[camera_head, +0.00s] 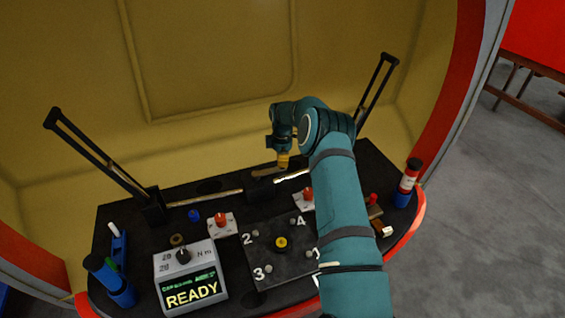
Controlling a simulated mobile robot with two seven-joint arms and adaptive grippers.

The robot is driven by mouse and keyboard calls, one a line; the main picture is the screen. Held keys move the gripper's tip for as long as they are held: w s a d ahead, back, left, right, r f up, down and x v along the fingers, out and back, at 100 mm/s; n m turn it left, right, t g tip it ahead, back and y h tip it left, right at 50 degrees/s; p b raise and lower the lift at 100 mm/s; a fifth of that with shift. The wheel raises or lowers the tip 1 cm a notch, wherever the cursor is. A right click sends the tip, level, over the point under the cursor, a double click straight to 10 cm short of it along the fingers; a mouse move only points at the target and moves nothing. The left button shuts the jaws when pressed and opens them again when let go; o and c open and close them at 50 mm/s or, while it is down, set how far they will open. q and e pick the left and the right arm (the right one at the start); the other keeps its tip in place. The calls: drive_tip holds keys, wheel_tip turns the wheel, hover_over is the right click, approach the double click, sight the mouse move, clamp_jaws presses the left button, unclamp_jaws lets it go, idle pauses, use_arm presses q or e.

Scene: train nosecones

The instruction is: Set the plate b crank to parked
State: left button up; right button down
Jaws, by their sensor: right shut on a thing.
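My right arm comes up from the bottom right, and its teal gripper (283,158) points down over the back middle of the dark bench. The gripper is shut on what looks like the yellow grip of a crank, whose tan arm (264,173) reaches left above a black block (261,189). The fingertips are small and partly hidden by my wrist, so the exact hold is hard to see. No plate lettering can be read here, and the crank's marked positions are not visible. My left gripper is not in view.
Two long black levers (95,150) (377,88) rise at either side. White plates with red knobs (222,221) (306,196) flank the numbered plate (263,268). A grey box reading READY (190,275) stands front left. Bottles (408,183) stand right, partly beside my arm.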

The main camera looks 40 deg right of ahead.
drive_tip(key=shift+w, duration=0.25)
idle(0.3)
drive_tip(key=c, duration=0.8)
unclamp_jaws()
wheel_tip(320, 180, up, 12)
drive_tip(key=shift+f, duration=0.1)
